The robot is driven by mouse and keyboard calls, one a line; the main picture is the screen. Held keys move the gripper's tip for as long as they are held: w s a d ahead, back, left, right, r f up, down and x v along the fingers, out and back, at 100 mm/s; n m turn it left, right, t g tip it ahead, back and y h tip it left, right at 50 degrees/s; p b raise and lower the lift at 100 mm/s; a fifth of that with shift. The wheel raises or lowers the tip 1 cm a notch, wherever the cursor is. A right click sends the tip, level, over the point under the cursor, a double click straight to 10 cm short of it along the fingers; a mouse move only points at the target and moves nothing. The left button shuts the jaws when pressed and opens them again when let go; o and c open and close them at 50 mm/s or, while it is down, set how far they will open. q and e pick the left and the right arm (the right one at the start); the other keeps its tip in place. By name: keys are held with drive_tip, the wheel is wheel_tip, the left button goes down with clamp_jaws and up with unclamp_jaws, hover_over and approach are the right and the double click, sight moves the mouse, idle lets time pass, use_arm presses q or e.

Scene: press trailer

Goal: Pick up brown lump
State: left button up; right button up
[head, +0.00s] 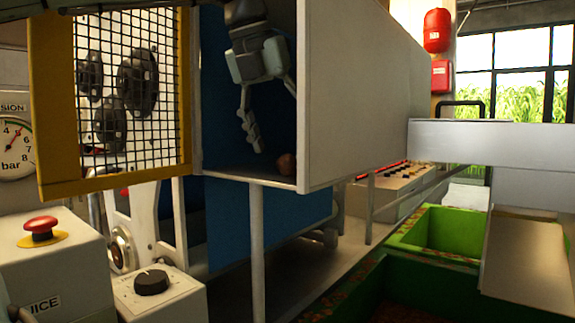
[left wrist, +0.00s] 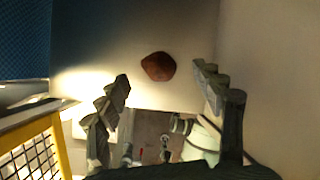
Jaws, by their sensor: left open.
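The brown lump (head: 287,164) lies on the floor of a grey chute (head: 362,90), close to its open lower edge and its right wall. In the left wrist view the lump (left wrist: 158,66) is reddish brown and rounded, on a pale surface beyond the fingertips. My left gripper (head: 274,118) reaches down into the chute from above, its fingers spread and empty. In the left wrist view the fingers of the left gripper (left wrist: 162,85) stand apart on either side of the lump's line, not touching it. My right gripper is not in view.
A yellow-framed mesh guard (head: 52,100) stands left of the chute opening, and the chute's tall wall is on the right. A red emergency button (head: 41,226) and a black knob (head: 151,282) sit at lower left. A green bin (head: 440,232) stands at right.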

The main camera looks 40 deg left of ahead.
sight(285, 154)
use_arm(q)
drive_tip(key=x, duration=0.3)
drive_tip(key=shift+w+a+f, duration=0.1)
drive_tip(key=shift+f, duration=0.25)
drive_tip(key=c, duration=1.2)
